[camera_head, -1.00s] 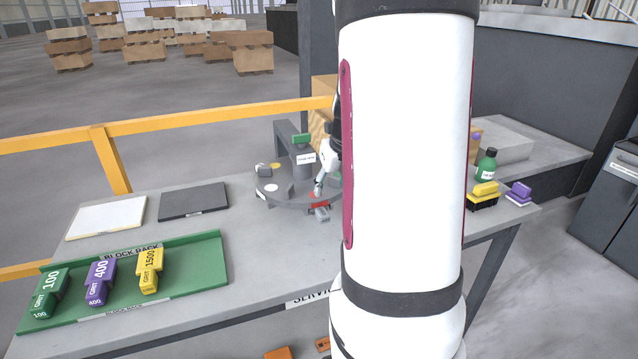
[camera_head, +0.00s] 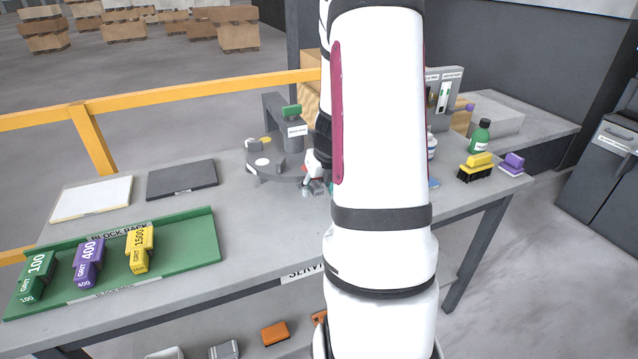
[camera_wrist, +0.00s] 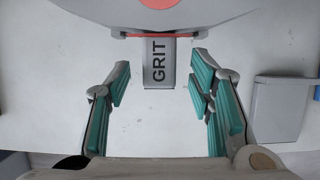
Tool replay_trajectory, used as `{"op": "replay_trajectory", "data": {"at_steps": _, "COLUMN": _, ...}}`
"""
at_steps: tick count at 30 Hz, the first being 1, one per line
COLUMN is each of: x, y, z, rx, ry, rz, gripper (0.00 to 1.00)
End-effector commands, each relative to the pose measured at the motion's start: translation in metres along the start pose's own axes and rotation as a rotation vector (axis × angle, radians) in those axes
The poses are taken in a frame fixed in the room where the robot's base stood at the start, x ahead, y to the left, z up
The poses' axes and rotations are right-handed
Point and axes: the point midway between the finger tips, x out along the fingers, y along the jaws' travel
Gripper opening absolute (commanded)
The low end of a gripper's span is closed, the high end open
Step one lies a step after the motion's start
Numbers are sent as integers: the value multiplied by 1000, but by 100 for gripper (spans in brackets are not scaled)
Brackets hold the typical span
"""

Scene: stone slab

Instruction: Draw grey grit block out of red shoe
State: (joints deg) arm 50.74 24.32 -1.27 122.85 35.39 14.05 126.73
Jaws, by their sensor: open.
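The grey grit block (camera_wrist: 158,65), marked GRIT, sticks out toward my gripper from under the rim of a grey round plate in the wrist view. A thin red strip of the red shoe (camera_wrist: 150,35) shows at the block's far end; the rest of the shoe is hidden. My gripper (camera_wrist: 160,78) is open, with one teal-padded finger on each side of the block and clear gaps between. Its fingers touch nothing that I can see. In the head view my arm hides much of this area.
A green block rack (camera_head: 190,245) with green, purple and yellow blocks stands at the front left. A white pad and a dark pad lie behind it. A green bottle (camera_head: 480,137), a yellow brush (camera_head: 477,167) and a purple item are on the right. A yellow rail runs behind.

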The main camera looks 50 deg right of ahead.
Motion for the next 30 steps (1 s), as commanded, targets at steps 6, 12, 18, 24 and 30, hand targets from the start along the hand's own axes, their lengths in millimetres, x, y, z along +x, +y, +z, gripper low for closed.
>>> {"op": "replay_trajectory", "data": {"at_steps": 6, "x": 0, "y": 0, "z": 0, "rx": -1, "ry": 0, "rz": 0, "gripper": 44}}
{"op": "replay_trajectory", "data": {"at_steps": 12, "x": 0, "y": 0, "z": 0, "rx": -1, "ry": 0, "rz": 1, "gripper": 0}}
{"op": "replay_trajectory", "data": {"at_steps": 18, "x": 0, "y": 0, "z": 0, "rx": -1, "ry": 0, "rz": 0, "gripper": 0}}
{"op": "replay_trajectory", "data": {"at_steps": 24, "x": -2, "y": 0, "z": -5, "rx": -1, "ry": 1, "rz": 1, "gripper": 0}}
{"op": "replay_trajectory", "data": {"at_steps": 30, "x": -4, "y": 0, "z": -10, "rx": 0, "ry": 0, "rz": 1, "gripper": 0}}
